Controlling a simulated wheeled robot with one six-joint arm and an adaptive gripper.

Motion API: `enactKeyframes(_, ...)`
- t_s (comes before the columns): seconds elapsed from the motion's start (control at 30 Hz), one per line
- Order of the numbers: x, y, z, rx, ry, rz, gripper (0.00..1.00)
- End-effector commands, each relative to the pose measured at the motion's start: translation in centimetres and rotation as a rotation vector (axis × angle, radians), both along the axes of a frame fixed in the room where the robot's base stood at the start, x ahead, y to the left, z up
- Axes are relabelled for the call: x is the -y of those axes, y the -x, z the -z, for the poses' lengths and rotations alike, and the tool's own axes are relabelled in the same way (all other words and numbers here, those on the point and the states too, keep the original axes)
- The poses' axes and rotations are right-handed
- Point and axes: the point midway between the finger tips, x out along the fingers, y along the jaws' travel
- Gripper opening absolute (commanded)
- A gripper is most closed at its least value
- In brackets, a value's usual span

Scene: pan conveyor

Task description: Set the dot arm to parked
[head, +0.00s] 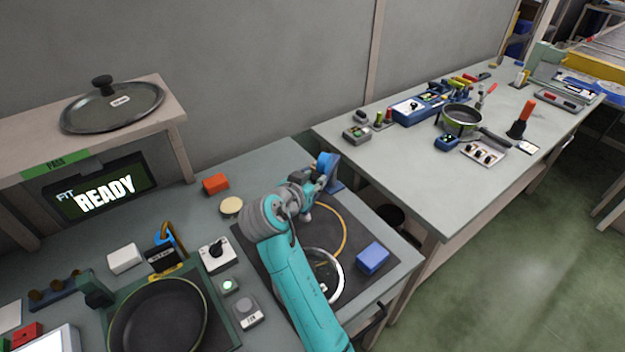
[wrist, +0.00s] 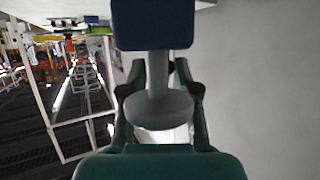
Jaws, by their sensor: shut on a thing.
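The blue upright piece (head: 328,166) at the back edge of the dark mat looks like the dot arm. In the wrist view its dark blue block (wrist: 153,28) fills the top middle, with a grey stem and round grey knob (wrist: 158,108) running down between my fingers. My gripper (head: 312,192) is shut on this grey stem or knob; it also shows in the wrist view (wrist: 160,95). My own arm and gripper hide much of the dot arm in the head view. No parked mark shows clearly.
The dark mat (head: 265,245) bears a yellow ring line, a glass-like lid (head: 325,275) and a blue block (head: 372,258). A black pan (head: 158,318), a lever box (head: 217,254) and a READY screen (head: 100,190) are left. A cluttered second table (head: 400,160) stands right.

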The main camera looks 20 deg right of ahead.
Motion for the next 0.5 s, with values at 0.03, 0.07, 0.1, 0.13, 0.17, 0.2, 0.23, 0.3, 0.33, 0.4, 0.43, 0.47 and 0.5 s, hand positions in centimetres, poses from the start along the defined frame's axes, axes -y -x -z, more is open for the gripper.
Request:
enactKeyframes(0.03,0.1,0.1,0.0,-0.001,0.001,-0.003,0.00)
enactKeyframes(0.07,0.1,0.1,0.0,-0.001,0.001,-0.006,0.00)
enactKeyframes(0.1,0.2,0.2,0.0,0.000,0.001,-0.011,0.00)
enactKeyframes(0.13,0.3,0.2,0.0,0.001,0.001,-0.017,0.00)
enactKeyframes(0.17,0.3,0.3,0.0,0.001,0.000,-0.026,0.00)
enactKeyframes(0.2,0.5,0.4,0.0,0.001,0.000,-0.038,0.00)
enactKeyframes(0.23,0.6,0.6,0.0,0.001,0.001,-0.048,0.00)
enactKeyframes(0.3,1.1,0.9,0.1,0.001,0.001,-0.080,0.00)
enactKeyframes(0.33,1.3,1.1,0.0,0.001,-0.002,-0.097,0.00)
enactKeyframes(0.4,1.9,1.5,0.1,0.002,0.000,-0.141,0.00)
enactKeyframes(0.43,2.2,1.6,0.0,0.002,-0.001,-0.161,0.00)
enactKeyframes(0.47,2.5,1.8,0.0,0.002,0.000,-0.183,0.00)
enactKeyframes(0.5,2.9,2.0,0.1,0.001,-0.001,-0.212,0.00)
